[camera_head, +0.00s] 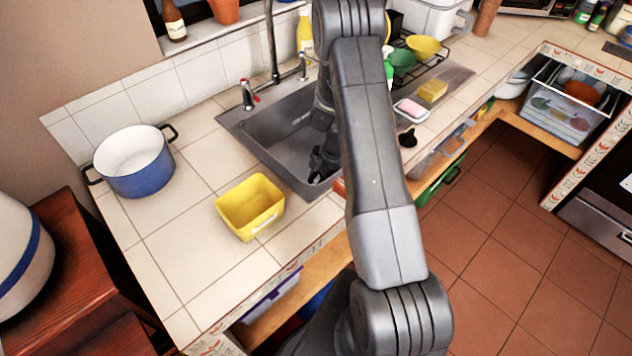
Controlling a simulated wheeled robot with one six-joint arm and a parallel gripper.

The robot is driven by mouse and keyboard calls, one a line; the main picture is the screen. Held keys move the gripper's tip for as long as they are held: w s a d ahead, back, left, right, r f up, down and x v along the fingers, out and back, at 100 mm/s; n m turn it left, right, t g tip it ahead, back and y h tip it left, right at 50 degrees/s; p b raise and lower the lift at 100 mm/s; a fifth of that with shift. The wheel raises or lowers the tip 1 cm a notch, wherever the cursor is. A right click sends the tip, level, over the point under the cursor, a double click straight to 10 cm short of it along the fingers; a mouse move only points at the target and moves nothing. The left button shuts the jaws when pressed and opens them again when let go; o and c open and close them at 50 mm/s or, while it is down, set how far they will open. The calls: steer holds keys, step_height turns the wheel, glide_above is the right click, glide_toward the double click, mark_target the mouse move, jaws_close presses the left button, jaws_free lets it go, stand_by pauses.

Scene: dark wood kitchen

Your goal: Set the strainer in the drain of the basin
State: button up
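The grey metal sink basin (262,146) is set into the tiled counter in the middle of the view. My gripper (319,170) is dark and reaches down inside the basin near its front right part. My arm covers much of it, and whether its fingers are open or shut does not show clearly. The drain is not visible; my arm hides the right part of the basin. I cannot make out a strainer for certain. A small black object (408,138) lies on the counter right of my arm, too small to identify surely.
A yellow tub (250,207) stands by the basin's front left, with a blue pot (135,163) farther left. Taps (249,95) rise behind the basin. Right of my arm are a soap dish (411,110), a yellow sponge (432,91) and bowls (423,47).

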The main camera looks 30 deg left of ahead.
steer(key=shift+r, duration=0.1)
steer(key=shift+r+p, duration=0.15)
steer(key=shift+p, duration=0.15)
steer(key=b+v, duration=0.2)
steer(key=v, duration=0.9)
steer(key=shift+w+r, duration=0.15)
steer(key=shift+r, duration=0.2)
steer(key=shift+d, duration=0.1)
steer(key=p+x, duration=0.1)
steer(key=x, duration=1.1)
steer(key=shift+f, duration=0.25)
steer(key=shift+r+p, duration=0.2)
steer(key=shift+p, duration=0.25)
